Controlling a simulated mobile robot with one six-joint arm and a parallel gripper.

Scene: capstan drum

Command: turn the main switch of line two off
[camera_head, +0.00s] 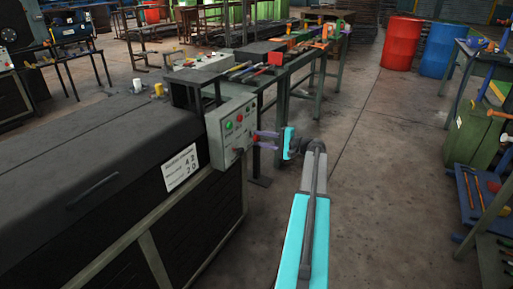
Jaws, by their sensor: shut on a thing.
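A grey control box (232,130) stands at the end of the dark machine, with a green button, a red button and small labels on its face. A small dark part (239,151), which looks like a switch handle, sits low on that face. My gripper (257,141), with purple fingers and a cyan body, reaches in from the right at that height. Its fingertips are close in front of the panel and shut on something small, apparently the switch. The switch's exact position and its label are too small to read.
A white sign (181,168) is fixed to the dark machine (90,155). A bench with tools (262,62) stands behind the box. Red (401,42) and blue (438,50) barrels stand at the back right. A green container (474,135) is at right. The floor between is clear.

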